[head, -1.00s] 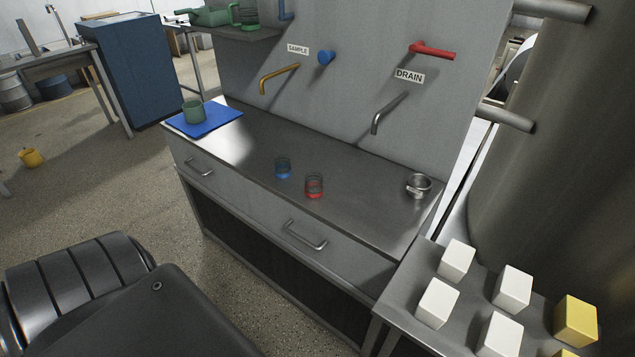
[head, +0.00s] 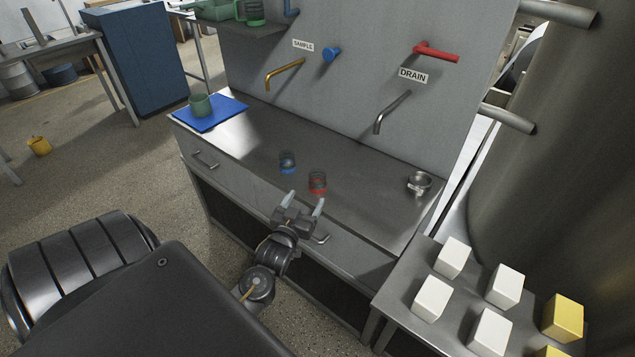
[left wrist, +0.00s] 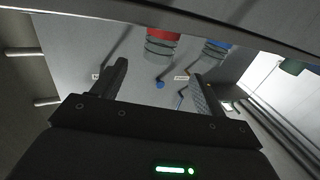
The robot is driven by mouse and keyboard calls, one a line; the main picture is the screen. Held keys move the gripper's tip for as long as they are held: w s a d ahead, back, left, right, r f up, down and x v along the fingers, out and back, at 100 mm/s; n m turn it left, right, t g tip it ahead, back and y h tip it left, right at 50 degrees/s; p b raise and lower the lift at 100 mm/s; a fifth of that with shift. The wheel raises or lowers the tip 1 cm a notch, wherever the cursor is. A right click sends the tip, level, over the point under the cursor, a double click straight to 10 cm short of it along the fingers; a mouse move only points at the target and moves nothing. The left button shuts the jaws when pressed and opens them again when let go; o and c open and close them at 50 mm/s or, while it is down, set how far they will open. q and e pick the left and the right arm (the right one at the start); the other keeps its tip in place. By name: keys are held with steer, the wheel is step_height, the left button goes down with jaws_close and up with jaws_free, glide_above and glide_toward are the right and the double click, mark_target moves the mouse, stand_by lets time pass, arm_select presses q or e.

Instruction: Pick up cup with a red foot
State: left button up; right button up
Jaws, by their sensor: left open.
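The cup with a red foot (head: 318,182) stands on the steel counter (head: 365,205), a clear-looking cup with a red base. A similar cup with a blue foot (head: 287,162) stands just behind it to the left. My left gripper (head: 306,202) is open and empty at the counter's front edge, just in front of the red-footed cup and apart from it. In the left wrist view, the red-footed cup (left wrist: 162,42) shows beyond the open fingers of my left gripper (left wrist: 160,82), and the blue-footed cup (left wrist: 216,48) is to its right. My right gripper is not in view.
A green cup (head: 200,105) stands on a blue mat (head: 232,110) at the counter's left end. A small metal cup (head: 419,182) stands at the right. Taps hang above the counter behind. White blocks (head: 453,257) sit on a side table at the right front.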

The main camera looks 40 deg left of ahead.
mark_target(315, 183)
arm_select(q)
steer(key=x, duration=0.5)
steer(key=shift+w+a+p, duration=0.15)
steer(key=shift+w+p, duration=0.2)
steer(key=shift+p, duration=0.05)
steer(key=shift+w+a+r, duration=0.1)
steer(key=shift+w+r, duration=0.1)
steer(key=shift+w, duration=0.15)
steer(key=p+x, duration=0.1)
steer(key=x, duration=0.2)
steer(key=shift+w+a+f, duration=0.1)
steer(key=shift+w, duration=0.2)
steer(key=shift+w+a, duration=0.15)
steer(key=shift+w, duration=0.2)
steer(key=c, duration=1.1)
